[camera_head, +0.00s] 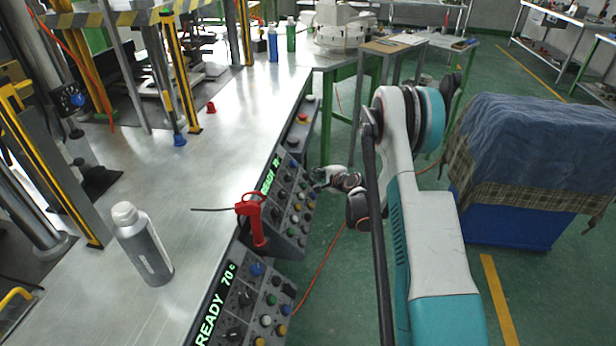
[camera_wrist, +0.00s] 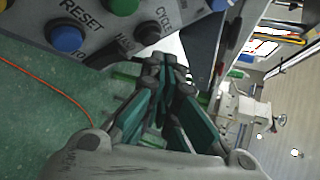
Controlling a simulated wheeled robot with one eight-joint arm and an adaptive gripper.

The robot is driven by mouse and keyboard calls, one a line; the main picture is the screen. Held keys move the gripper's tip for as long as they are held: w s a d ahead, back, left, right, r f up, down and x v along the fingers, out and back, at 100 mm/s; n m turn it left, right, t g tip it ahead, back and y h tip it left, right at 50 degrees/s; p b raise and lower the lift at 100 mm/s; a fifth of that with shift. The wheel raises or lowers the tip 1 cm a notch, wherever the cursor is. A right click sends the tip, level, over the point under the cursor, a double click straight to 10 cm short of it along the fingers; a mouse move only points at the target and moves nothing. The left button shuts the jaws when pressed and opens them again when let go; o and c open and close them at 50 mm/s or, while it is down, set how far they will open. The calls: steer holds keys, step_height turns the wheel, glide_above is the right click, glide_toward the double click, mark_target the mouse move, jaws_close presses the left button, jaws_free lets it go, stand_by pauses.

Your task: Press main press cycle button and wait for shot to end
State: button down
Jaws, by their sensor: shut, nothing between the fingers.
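My gripper (camera_head: 318,182) is at the right edge of this panel. In the wrist view, my gripper (camera_wrist: 167,72) is shut and empty, its fingertips close together just below the panel face. A dark button (camera_wrist: 147,32) is just above and left of the fingertips, beside a label reading CYCLE. A blue button (camera_wrist: 66,38) by RESET and a green button (camera_wrist: 124,6) are farther left. I cannot tell whether the fingertips touch the panel.
A second panel (camera_head: 245,300) is nearer, also reading READY. A red-handled tool (camera_head: 252,220) stands at the bench edge. A grey bottle (camera_head: 142,245) stands on the metal bench (camera_head: 190,200). A cloth-covered blue bin (camera_head: 510,215) is at right. An orange cable (camera_head: 320,268) lies on the floor.

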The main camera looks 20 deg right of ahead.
steer(key=shift+w+a+f, duration=0.1)
stand_by(0.5)
steer(key=shift+w+a+f, duration=0.1)
steer(key=shift+a+f, duration=0.05)
